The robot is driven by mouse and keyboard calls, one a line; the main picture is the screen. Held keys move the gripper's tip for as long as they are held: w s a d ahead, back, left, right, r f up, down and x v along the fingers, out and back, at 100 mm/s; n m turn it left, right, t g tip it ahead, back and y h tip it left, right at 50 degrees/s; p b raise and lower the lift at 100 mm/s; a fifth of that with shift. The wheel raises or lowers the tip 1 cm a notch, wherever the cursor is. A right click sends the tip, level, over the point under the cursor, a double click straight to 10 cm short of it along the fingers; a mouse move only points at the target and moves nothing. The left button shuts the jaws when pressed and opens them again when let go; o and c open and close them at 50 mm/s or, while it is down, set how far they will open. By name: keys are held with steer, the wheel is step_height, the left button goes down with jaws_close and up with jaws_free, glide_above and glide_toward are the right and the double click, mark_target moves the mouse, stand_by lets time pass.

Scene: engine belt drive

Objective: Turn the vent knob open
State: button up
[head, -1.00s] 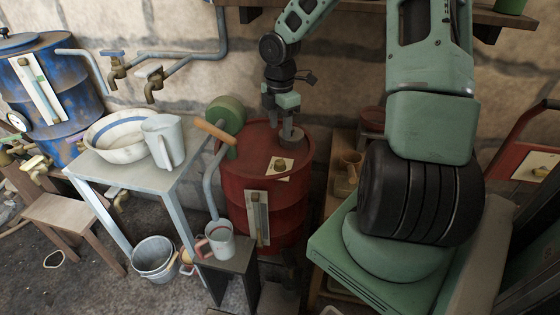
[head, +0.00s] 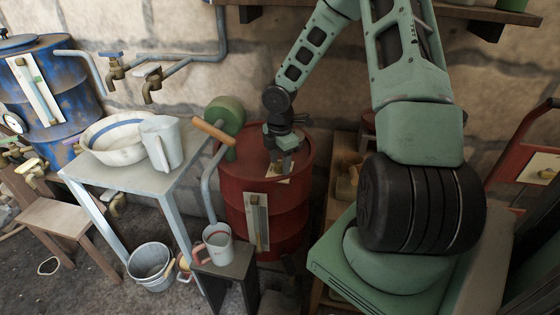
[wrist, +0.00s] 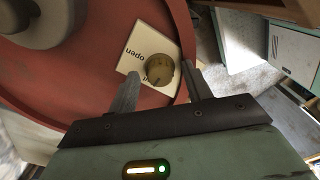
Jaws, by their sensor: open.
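The vent knob (wrist: 160,68) is a small round brass knob on a cream label plate (wrist: 142,48) on the red drum's top. The word "open" is readable on the plate in the wrist view, and other lettering is partly covered. My gripper (wrist: 158,82) is open, with one finger on each side of the knob in the wrist view. I cannot tell whether either finger touches it. In the head view my gripper (head: 284,160) hangs over the red drum (head: 262,205) and hides the knob.
A hand pump with a green body (head: 226,114) and wooden handle (head: 213,131) stands at the drum's left. A mug (head: 216,243) sits on a dark stand in front. A metal table (head: 140,176) with a basin and jug stands at left.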

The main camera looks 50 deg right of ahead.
steer(key=c, duration=1)
steer(key=shift+o, duration=0.2)
steer(key=shift+m, duration=0.3)
steer(key=m+p, duration=0.1)
steer(key=m, duration=0.3)
steer(key=m+p, duration=0.1)
steer(key=m, duration=0.4)
steer(key=m+p, duration=0.1)
steer(key=m, duration=0.3)
steer(key=shift+m, duration=2.2)
steer(key=shift+p, duration=0.3)
